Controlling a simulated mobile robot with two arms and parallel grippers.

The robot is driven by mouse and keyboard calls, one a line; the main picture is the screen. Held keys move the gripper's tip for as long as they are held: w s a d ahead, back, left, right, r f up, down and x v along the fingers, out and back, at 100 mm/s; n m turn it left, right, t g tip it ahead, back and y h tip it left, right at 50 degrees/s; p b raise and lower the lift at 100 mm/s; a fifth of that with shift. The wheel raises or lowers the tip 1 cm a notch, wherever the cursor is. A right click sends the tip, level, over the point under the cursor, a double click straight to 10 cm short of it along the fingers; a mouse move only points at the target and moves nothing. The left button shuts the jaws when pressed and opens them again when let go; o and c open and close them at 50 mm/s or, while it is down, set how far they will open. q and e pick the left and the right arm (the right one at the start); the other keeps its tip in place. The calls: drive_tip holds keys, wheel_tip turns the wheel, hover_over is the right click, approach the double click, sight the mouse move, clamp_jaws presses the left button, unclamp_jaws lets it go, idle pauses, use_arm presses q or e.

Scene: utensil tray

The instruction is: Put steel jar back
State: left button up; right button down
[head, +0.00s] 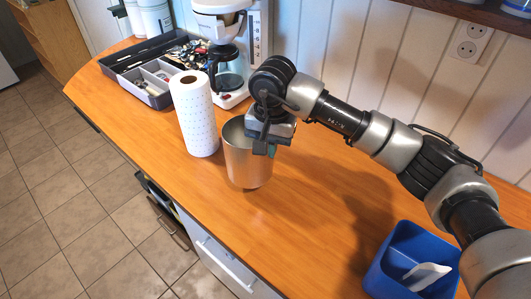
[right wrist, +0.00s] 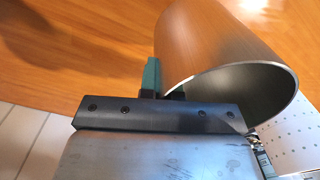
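The steel jar (head: 247,165) is an open metal cylinder, upright near the counter's front edge in the head view. Its open mouth faces the camera in the right wrist view (right wrist: 225,50). My right gripper (head: 268,148) is at the jar's right rim. In the right wrist view its fingers (right wrist: 163,88) are close together at the rim, with the teal finger outside the wall; they look shut on it. The inner fingertip is mostly hidden. I cannot tell whether the jar's base touches the counter. My left gripper is not in view.
A paper towel roll (head: 196,118) stands just left of the jar. Behind it are a coffee maker (head: 230,50) and a dark utensil tray (head: 118,68). A blue bin (head: 378,274) with a white item sits at front right. The wooden counter (head: 308,215) between is clear.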

drive_tip(key=shift+w+a+f, duration=0.3)
drive_tip(key=shift+w+a, duration=0.05)
drive_tip(key=shift+w, duration=0.15)
wheel_tip(320, 180, down, 4)
drive_tip(key=shift+r+p, duration=0.1)
drive_tip(key=shift+p, duration=0.75)
drive_tip(key=shift+f, duration=0.2)
drive_tip(key=shift+f+b, duration=0.15)
drive_tip(key=shift+b, duration=0.15)
drive_tip(key=c, duration=1.4)
unclamp_jaws()
drive_tip(key=shift+o, duration=0.2)
